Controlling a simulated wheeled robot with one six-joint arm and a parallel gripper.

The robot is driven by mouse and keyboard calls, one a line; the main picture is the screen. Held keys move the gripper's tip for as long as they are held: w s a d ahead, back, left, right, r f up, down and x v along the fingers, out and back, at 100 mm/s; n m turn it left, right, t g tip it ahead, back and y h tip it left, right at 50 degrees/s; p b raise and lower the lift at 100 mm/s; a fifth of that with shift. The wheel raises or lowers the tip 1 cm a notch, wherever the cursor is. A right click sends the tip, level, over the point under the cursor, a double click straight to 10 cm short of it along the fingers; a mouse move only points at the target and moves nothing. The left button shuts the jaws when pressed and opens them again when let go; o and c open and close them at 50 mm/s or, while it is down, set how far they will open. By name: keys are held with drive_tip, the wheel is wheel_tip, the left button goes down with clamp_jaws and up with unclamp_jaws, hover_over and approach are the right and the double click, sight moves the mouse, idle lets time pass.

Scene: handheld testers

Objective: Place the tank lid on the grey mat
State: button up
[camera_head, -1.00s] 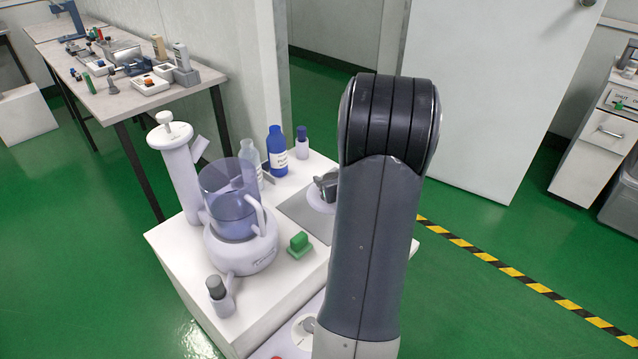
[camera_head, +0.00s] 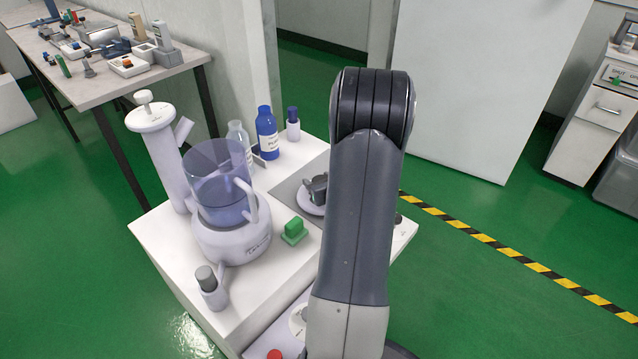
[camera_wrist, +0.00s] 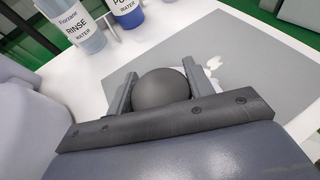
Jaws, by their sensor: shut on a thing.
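My gripper (camera_head: 318,184) is shut on the dark round knob (camera_wrist: 162,88) of the tank lid. In the wrist view the knob sits between the two fingers. The lid's pale disc (camera_head: 308,200) shows below the fingers in the head view, partly hidden by my arm. The lid is over the grey mat (camera_head: 284,193), and I cannot tell whether it touches. The mat also shows in the wrist view (camera_wrist: 262,62). The clear bluish tank (camera_head: 215,180) stands open-topped on its pale base, left of the mat.
A green block (camera_head: 294,230) sits between tank and mat. A rinse bottle (camera_head: 238,143), a blue bottle (camera_head: 267,135) and a small blue-capped bottle (camera_head: 292,125) stand behind the mat. A grey-capped piece (camera_head: 209,282) and a red button (camera_head: 275,354) are nearer me.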

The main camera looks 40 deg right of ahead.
drive_tip(key=shift+f, duration=0.15)
drive_tip(key=o, duration=1)
drive_tip(key=shift+r, duration=0.2)
drive_tip(key=shift+s+r, duration=0.2)
drive_tip(key=p+v, duration=0.3)
drive_tip(key=v, duration=0.8)
drive_tip(key=shift+s+a, duration=0.1)
drive_tip(key=shift+s, duration=0.2)
